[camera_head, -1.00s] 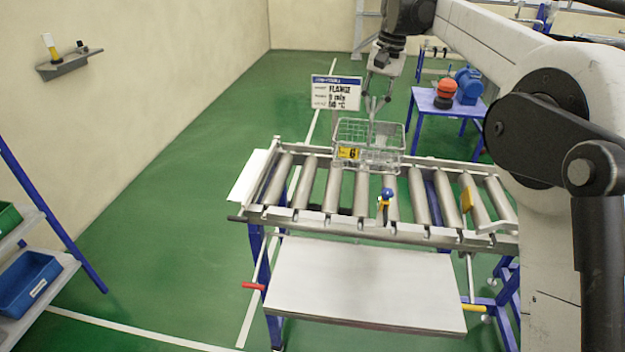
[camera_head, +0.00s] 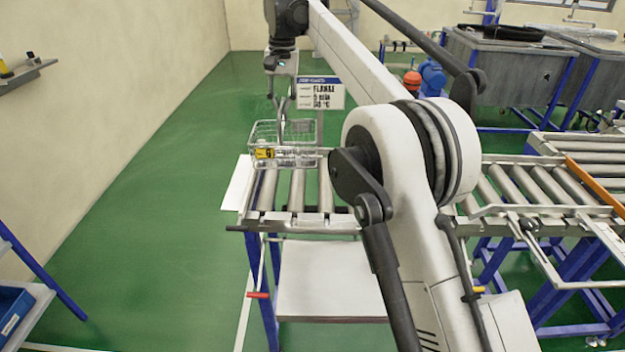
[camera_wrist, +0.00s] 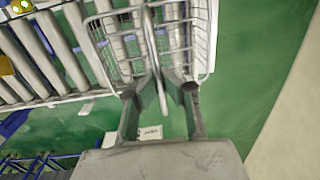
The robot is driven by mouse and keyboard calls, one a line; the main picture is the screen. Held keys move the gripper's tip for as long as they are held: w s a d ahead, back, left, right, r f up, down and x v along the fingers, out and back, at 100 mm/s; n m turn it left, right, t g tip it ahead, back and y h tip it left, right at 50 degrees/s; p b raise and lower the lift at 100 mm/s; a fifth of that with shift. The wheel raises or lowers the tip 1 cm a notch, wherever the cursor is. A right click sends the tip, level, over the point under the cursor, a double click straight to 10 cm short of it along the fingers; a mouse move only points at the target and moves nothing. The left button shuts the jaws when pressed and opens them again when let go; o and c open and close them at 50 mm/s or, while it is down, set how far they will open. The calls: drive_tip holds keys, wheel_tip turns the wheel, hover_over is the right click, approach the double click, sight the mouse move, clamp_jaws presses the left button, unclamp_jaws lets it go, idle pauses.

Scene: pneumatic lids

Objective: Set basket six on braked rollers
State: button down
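The wire basket (camera_head: 300,158) with a yellow tag marked 6 (camera_head: 264,153) is upright at the far left end of the braked roller section (camera_head: 297,190). My gripper (camera_head: 281,108) is above it with its fingers pointing down. In the wrist view the fingers (camera_wrist: 159,88) close in on the upright handle in the middle of the basket (camera_wrist: 108,50). Rollers (camera_wrist: 60,45) show beside and partly behind the basket there. Whether its base touches the rollers or hangs just above them I cannot tell. My arm hides the right part of the roller section.
A sign (camera_head: 320,92) stands close behind and right of the basket. A white plate (camera_head: 238,183) is at the left end of the rollers. Another roller track (camera_head: 540,185) and grey tanks (camera_head: 510,70) are at right. The green floor at left is clear.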

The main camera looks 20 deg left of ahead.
drive_tip(key=shift+w+d+f+p, duration=0.6)
drive_tip(key=shift+w+d+f, duration=0.25)
drive_tip(key=shift+w+f, duration=0.95)
drive_tip(key=shift+w+d+f+p, duration=0.65)
drive_tip(key=shift+w+d+f, duration=0.2)
drive_tip(key=shift+w+f, duration=0.9)
drive_tip(key=shift+w+d+f+p, duration=0.6)
drive_tip(key=shift+w+d+f, duration=0.25)
drive_tip(key=shift+w+f, duration=0.95)
drive_tip(key=shift+s+f, duration=0.15)
drive_tip(key=shift+f, duration=0.05)
drive_tip(key=c, duration=1.9)
unclamp_jaws()
drive_tip(key=shift+r, duration=0.1)
wheel_tip(320, 180, up, 12)
drive_tip(key=p, duration=0.8)
hover_over(314, 127)
drive_tip(key=w, duration=0.3)
drive_tip(key=shift+s+a, duration=0.2)
